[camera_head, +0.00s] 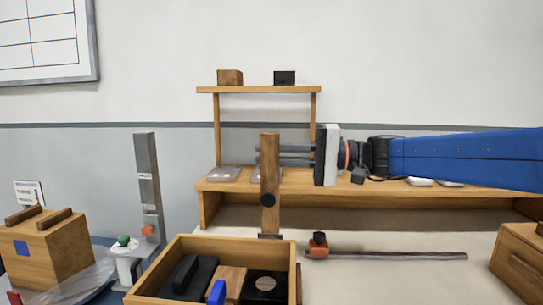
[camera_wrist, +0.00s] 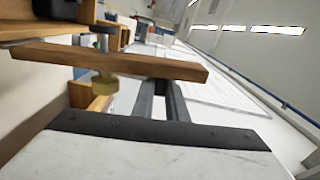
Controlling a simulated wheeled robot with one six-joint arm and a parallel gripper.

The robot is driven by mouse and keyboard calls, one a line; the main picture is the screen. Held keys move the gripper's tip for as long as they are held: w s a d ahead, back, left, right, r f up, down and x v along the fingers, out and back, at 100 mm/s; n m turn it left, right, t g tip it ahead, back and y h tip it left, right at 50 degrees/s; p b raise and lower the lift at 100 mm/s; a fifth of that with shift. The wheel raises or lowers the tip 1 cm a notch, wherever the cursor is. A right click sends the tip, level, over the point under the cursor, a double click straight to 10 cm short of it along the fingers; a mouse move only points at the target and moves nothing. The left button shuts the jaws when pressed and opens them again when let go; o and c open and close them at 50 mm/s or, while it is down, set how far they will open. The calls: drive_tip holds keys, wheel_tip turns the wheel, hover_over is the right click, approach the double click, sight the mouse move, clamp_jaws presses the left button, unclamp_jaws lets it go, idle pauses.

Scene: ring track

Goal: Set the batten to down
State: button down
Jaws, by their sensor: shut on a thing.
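The batten (camera_head: 269,170) is a flat wooden bar standing upright in the head view, with a dark round pivot knob (camera_head: 268,200) at about mid-height. In the wrist view the batten (camera_wrist: 150,63) runs across the picture, with a brass-coloured knob (camera_wrist: 104,88) under it. My gripper (camera_head: 262,155) reaches in from the right and its dark fingers are shut on the upper part of the batten, above the knob. The batten hides part of the fingers in the head view. The fingers also show in the wrist view (camera_wrist: 161,90), meeting the batten's edge.
An open wooden tray (camera_head: 225,242) with dark blocks and a blue piece stands in front of the batten. A rod with an orange slider (camera_head: 318,249) lies to the right. A wooden shelf (camera_head: 258,90) stands behind. A wooden box (camera_head: 45,250) is at the left.

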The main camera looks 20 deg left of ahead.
drive_tip(key=s+d+f+n, duration=0.3)
drive_tip(key=s+n, duration=0.4)
drive_tip(key=s, duration=0.5)
drive_tip(key=s+d+f+n, duration=0.2)
drive_tip(key=s+f+n, duration=0.5)
drive_tip(key=f, duration=0.6)
drive_tip(key=shift+s, duration=0.5)
drive_tip(key=shift+f, duration=0.25)
drive_tip(key=c, duration=1.8)
unclamp_jaws()
drive_tip(key=shift+o, duration=0.2)
drive_tip(key=v, duration=1.7)
drive_tip(key=shift+d+r, duration=0.2)
drive_tip(key=shift+r, duration=0.05)
